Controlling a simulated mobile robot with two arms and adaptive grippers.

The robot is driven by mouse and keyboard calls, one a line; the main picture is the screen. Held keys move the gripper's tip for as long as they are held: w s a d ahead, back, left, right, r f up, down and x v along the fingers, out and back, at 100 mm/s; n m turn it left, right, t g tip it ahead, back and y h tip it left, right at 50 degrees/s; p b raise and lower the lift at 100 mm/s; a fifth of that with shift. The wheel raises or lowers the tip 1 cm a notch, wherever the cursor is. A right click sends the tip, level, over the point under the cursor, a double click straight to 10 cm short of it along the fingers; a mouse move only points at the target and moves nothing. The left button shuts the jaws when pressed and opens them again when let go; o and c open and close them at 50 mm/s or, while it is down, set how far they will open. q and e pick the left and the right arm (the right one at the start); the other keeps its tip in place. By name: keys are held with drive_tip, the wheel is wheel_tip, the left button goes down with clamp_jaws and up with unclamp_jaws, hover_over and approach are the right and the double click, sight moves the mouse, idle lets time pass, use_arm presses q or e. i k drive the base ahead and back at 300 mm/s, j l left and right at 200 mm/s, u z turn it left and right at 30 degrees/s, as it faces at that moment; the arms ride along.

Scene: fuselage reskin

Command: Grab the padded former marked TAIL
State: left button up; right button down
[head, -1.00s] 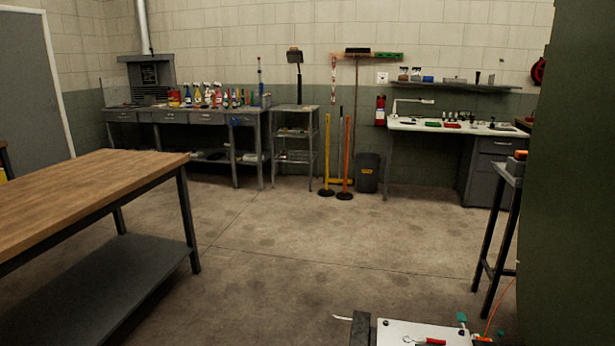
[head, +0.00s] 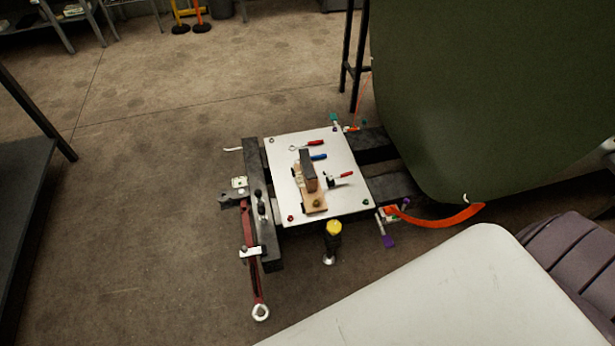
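No marking TAIL can be read in the head view, so I cannot tell which thing is the padded former. A dark block on a light wooden base (head: 312,196) stands on a white plate (head: 351,209) in the middle of the view. No lettering shows on it at this size. Neither of my grippers is in view.
Small red- and blue-handled tools lie on the plate. A red bar tool (head: 249,225) lies left of it. A large dark green curved panel (head: 480,90) fills the upper right, with an orange strip (head: 445,218) below. A white rounded surface (head: 450,295) covers the lower right.

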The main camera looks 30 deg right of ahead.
sight(309, 183)
drive_tip(key=i+l+z, duration=0.3)
drive_tip(key=l, duration=0.25)
drive_tip(key=i+l+z, duration=0.3)
drive_tip(key=l, duration=0.25)
drive_tip(key=i+l+z, duration=0.3)
drive_tip(key=l, duration=0.15)
